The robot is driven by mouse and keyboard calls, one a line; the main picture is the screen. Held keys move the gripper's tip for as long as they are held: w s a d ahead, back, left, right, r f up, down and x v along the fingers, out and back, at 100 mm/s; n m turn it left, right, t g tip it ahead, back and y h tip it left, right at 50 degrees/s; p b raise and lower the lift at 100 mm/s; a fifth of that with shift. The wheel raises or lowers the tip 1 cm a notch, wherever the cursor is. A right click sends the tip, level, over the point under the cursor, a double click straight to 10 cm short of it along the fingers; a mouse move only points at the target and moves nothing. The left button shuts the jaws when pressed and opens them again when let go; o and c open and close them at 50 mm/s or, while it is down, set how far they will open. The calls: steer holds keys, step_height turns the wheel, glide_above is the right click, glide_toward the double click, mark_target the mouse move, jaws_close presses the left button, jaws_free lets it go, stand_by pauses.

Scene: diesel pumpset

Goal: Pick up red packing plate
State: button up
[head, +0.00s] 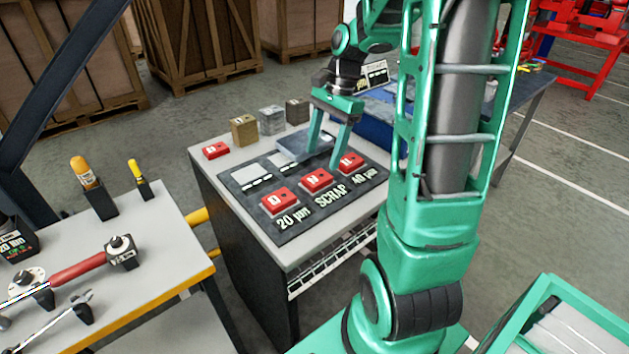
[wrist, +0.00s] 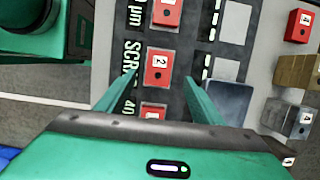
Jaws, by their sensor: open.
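Three red plates lie in a row on the dark mat (head: 262,219) of the small cabinet: a near one (head: 278,201), a middle one (head: 317,181) and a far one (head: 350,163). A fourth red plate (head: 215,150) lies at the cabinet top's left edge. My gripper (head: 322,159) is open over the mat, pointing down. In the wrist view the middle plate, marked 2 (wrist: 159,67), appears between the fingers, with red plates above (wrist: 166,13) and below (wrist: 153,110) it. The plate marked 4 (wrist: 299,27) is at upper right. I cannot tell the fingertips' height above the mat.
A brass block (head: 244,130), a grey block (head: 271,120) and a dark block (head: 297,111) stand along the back edge. A flat bluish-grey plate (head: 302,146) lies beside my gripper. A tool bench (head: 140,240) stands at left. Wooden crates (head: 195,45) are behind.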

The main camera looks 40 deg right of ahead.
mark_target(316, 177)
steer(key=shift+x, duration=3.15)
steer(key=c, duration=1.5)
steer(key=shift+r, duration=0.15)
steer(key=shift+r, duration=0.3)
steer(key=r, duration=0.4)
steer(key=shift+s+a, duration=0.35)
steer(key=s+a+r, duration=0.4)
steer(key=s+a, duration=0.1)
steer(key=s+a+r, duration=0.2)
steer(key=shift+s+a+r, duration=0.1)
steer(key=shift+s+a, duration=0.1)
steer(key=shift+a, duration=0.2)
